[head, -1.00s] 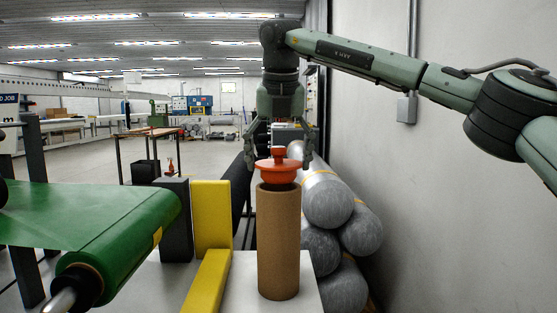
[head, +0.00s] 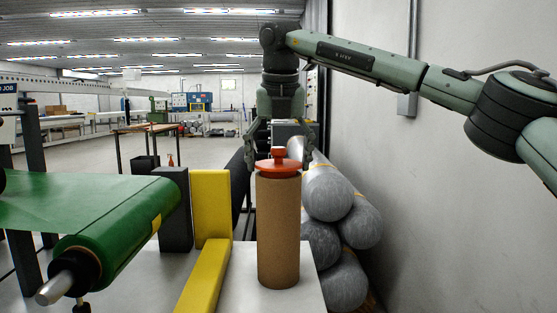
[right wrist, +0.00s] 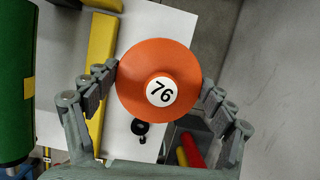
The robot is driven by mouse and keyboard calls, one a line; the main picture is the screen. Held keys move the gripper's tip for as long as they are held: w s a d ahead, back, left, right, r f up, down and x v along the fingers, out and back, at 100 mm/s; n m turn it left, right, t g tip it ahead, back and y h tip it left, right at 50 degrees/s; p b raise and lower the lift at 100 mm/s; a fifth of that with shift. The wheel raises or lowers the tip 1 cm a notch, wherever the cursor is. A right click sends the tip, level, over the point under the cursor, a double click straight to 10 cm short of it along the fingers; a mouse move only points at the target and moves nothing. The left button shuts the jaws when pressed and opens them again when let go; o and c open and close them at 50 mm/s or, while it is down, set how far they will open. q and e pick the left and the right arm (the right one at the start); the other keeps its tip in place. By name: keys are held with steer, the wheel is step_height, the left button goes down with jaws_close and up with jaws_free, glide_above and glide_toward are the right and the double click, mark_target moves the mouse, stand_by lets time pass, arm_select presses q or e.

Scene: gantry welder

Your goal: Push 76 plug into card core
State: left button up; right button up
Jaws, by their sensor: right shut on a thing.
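The orange 76 plug (head: 278,166) has a wide round flange and a small knob. Its flange rests at the top of the upright brown card core (head: 278,230), with no gap visible between them. In the right wrist view the plug (right wrist: 158,60) shows its white "76" label and covers the core. My right gripper (head: 279,150) points down over the core, its fingers on opposite sides of the plug. In the right wrist view the fingers (right wrist: 160,82) meet the flange edge left and right. My left gripper is not in view.
The core stands on a white surface (head: 245,295) beside a yellow angled stop (head: 211,210). A green roll (head: 120,225) on a metal shaft lies to the left. Grey wrapped rolls (head: 330,190) are stacked behind to the right, by the wall (head: 460,210).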

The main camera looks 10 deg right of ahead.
steer(key=shift+f+b, duration=0.4)
steer(key=shift+f, duration=0.3)
steer(key=o, duration=1.1)
steer(key=shift+r, duration=0.1)
steer(key=shift+o, duration=0.2)
